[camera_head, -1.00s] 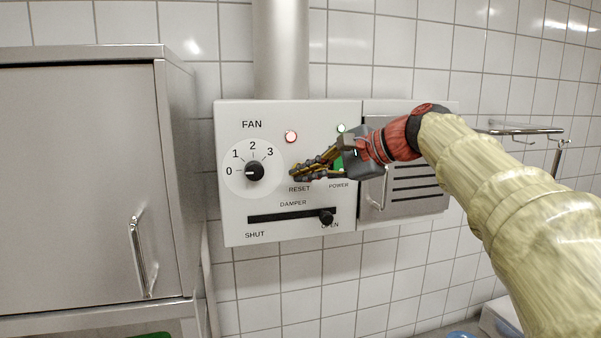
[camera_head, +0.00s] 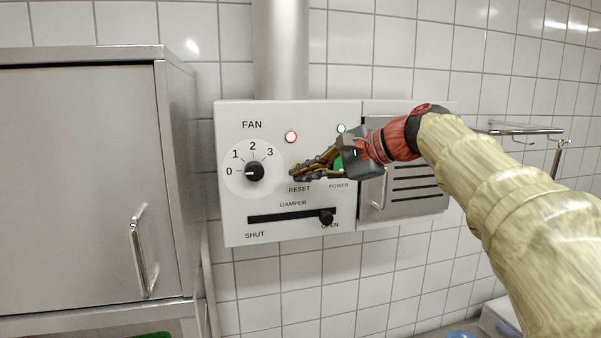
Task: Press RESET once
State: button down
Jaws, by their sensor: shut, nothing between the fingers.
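The white control panel (camera_head: 232,213) hangs on the wall and carries a FAN dial, lamps and a damper slider. The RESET label (camera_head: 299,188) shows on the panel, just below my fingertips. The RESET button itself is hidden behind my gripper (camera_head: 295,173). My gripper is shut and empty, its fingertips in front of the spot above the label. I cannot tell whether they touch the panel. A red lamp (camera_head: 291,137) is lit above the fingertips. A green POWER button (camera_head: 338,165) is partly covered by my gripper.
The FAN dial (camera_head: 255,171) points at 0, left of my fingertips. The damper slider knob (camera_head: 326,216) sits at the OPEN end below. A vented door (camera_head: 425,205) with a handle adjoins the panel on the right. A steel cabinet (camera_head: 80,190) stands at left.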

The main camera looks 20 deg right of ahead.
jog(key=shift+w, duration=0.35)
jog(key=shift+w+p, duration=0.4)
jog(key=shift+w, duration=0.05)
dwell(0.8)
jog(key=shift+s, duration=0.15)
jog(key=shift+s+b, duration=0.35)
jog(key=shift+s, duration=0.4)
jog(key=s+b, duration=0.2)
jog(key=s, duration=0.3)
dwell(0.4)
dwell(0.4)
